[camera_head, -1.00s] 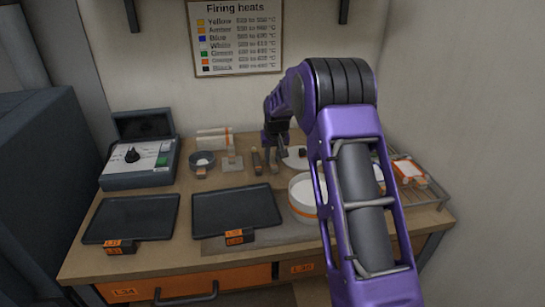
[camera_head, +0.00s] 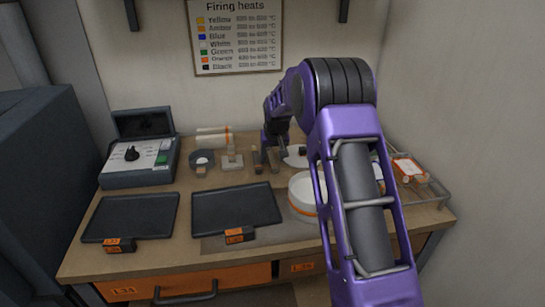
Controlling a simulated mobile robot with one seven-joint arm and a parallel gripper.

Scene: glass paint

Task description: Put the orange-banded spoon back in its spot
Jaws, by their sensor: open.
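My gripper (camera_head: 283,151) is at the back of the bench, low over or beside a white disc (camera_head: 297,159) with a small dark knob. It is open. The fingers are small and partly hidden by my own arm. I cannot make out an orange-banded spoon for certain. Two narrow brown upright pieces, one on the left (camera_head: 257,161) and one on the right (camera_head: 273,159), stand just left of my gripper. I cannot tell whether they are part of the spoon's spot. A white round pot (camera_head: 303,194) with an orange band stands in front, partly behind my arm.
Two dark trays, left (camera_head: 130,217) and right (camera_head: 236,208), fill the front left. A grey control box (camera_head: 140,166), a small bowl (camera_head: 202,158), a pale block (camera_head: 232,160) and banded rolls (camera_head: 213,136) stand behind them. A wire rack (camera_head: 430,190) is at right.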

